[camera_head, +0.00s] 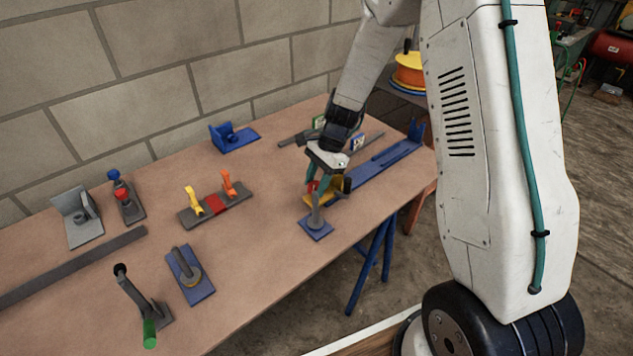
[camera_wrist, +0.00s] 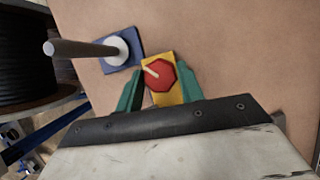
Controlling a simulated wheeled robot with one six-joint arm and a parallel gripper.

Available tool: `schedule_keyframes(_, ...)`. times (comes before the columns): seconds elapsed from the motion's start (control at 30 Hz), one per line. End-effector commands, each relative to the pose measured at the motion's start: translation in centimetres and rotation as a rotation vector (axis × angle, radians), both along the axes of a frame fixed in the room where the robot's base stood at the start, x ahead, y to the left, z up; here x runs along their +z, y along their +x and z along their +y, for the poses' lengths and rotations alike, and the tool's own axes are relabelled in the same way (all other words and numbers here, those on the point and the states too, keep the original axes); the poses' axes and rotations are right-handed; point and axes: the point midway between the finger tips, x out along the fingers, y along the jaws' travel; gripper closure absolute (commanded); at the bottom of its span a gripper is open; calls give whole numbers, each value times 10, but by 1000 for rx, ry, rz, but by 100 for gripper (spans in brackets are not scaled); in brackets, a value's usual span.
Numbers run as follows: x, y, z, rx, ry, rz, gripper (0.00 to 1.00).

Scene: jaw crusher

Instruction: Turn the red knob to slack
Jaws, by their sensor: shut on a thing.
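The red knob (camera_wrist: 162,76) is eight-sided and sits on a yellow plate (camera_wrist: 155,99) in the wrist view. A pale pointer (camera_wrist: 151,71) on it points to the upper left there. My gripper (camera_wrist: 160,70) has its green fingers on either side of the knob and is shut on it. In the head view my gripper (camera_head: 322,187) comes down onto the knob (camera_head: 312,187) near the table's right front edge. There the knob is mostly hidden by the fingers. The yellow plate shows below it. No slack marking is readable.
A grey lever on a blue base (camera_head: 316,227) stands close beside the yellow plate. A long blue rail (camera_head: 385,165) lies behind it. Yellow and orange clamps (camera_head: 215,204), another small red knob (camera_head: 123,194) and a green-handled lever (camera_head: 148,315) stand further left.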

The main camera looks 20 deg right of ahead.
Motion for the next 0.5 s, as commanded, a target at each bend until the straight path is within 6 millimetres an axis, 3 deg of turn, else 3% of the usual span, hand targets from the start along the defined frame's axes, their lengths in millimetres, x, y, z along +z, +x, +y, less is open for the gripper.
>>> schedule_keyframes(0.5,0,4,2,487,0,-1,85)
